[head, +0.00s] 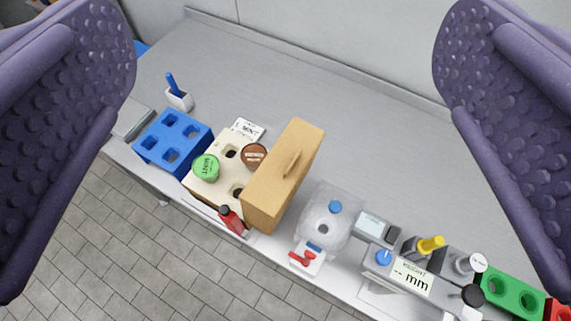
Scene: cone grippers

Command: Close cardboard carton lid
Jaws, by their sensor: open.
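The lid hides part of the block and the hinge edge. My gripper (285,140) is open and empty. Its two purple dimpled fingers frame the left and right sides of the view, apart from the lid.
A red bottle (231,219) is at the lid's near side. A clear jug (328,219), a gauge (400,275) and a green rack (508,291) line the right. The grey bench's back is clear.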

